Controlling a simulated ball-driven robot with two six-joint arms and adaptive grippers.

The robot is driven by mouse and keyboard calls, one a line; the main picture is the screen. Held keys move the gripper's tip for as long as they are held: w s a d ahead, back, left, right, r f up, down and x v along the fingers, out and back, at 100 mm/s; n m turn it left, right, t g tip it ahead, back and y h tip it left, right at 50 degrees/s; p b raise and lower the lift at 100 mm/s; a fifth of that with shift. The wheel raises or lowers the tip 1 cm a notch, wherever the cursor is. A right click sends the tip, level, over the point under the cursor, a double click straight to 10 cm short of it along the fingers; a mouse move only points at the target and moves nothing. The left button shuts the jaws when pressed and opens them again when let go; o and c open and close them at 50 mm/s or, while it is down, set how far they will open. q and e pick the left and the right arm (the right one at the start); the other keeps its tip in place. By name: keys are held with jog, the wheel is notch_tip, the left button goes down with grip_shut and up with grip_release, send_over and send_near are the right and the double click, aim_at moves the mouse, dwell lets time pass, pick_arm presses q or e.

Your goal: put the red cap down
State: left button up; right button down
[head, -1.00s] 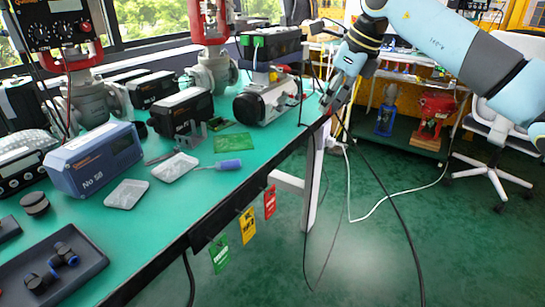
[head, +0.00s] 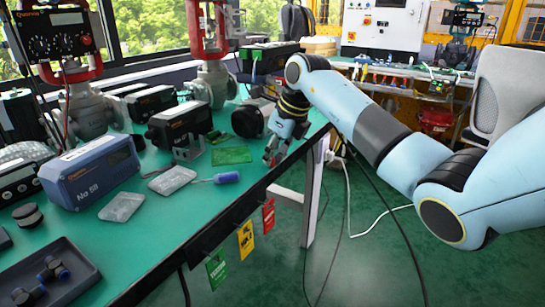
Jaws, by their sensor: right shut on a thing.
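My right gripper (head: 275,149) is at the front edge of the green workbench (head: 165,228), right of the middle of the bench, pointing down. It is shut on a small red thing, apparently the red cap (head: 268,159), which shows at the fingertips and is partly hidden by them. The cap is low at the bench top near the edge; I cannot tell whether it touches the surface. My left gripper is not in view.
Coloured tags (head: 246,240) hang below the edge. A dark tray (head: 80,258) is at front left.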

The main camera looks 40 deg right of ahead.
jog(key=shift+f, duration=0.1)
jog(key=shift+f, duration=0.15)
jog(key=c, duration=1.7)
grip_release()
jog(key=o, duration=0.4)
